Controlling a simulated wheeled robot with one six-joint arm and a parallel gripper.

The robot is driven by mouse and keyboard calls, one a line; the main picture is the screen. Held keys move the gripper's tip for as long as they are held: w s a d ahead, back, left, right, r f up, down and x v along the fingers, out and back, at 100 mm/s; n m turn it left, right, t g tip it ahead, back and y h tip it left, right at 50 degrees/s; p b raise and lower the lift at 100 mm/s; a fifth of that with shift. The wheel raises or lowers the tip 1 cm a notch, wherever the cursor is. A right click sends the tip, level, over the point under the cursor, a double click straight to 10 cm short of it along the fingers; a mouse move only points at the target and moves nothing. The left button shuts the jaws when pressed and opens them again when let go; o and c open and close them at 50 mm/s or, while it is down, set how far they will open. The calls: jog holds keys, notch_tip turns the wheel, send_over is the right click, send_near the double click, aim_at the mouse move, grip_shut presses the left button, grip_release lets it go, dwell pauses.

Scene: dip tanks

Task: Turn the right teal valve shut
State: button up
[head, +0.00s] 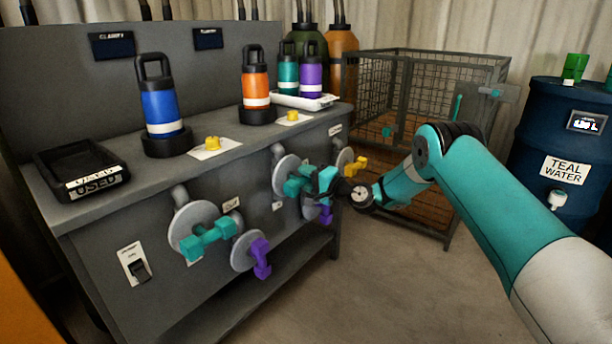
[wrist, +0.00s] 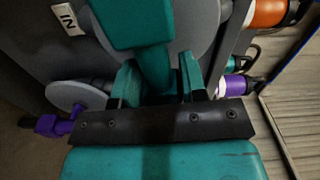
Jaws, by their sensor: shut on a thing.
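The right teal valve handle (head: 295,185) sits on a round grey disc on the front of the grey bench (head: 92,215). My gripper (head: 318,180) is at this handle, reaching in from the right. In the wrist view the teal handle (wrist: 137,22) runs down between the two fingers of my gripper (wrist: 158,82), which are shut on its lower part. The grey disc (wrist: 195,35) shows behind it. The handle's far end is cut off by the frame. The left teal valve (head: 208,238) stands apart, its handle lying nearly level.
Purple valves (head: 261,258) sit low on the bench front; one also shows in the wrist view (wrist: 48,126). A yellow valve (head: 355,166) is just beyond my gripper. A wire cage (head: 425,65) and a blue drum (head: 555,125) stand right. The floor (head: 375,290) in front is clear.

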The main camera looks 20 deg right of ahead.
jog(key=shift+d+f+m, duration=0.1)
jog(key=shift+f+m, duration=0.15)
jog(key=shift+m, duration=0.35)
jog(key=o, duration=0.6)
jog(key=shift+o, duration=0.2)
jog(key=shift+s, duration=0.1)
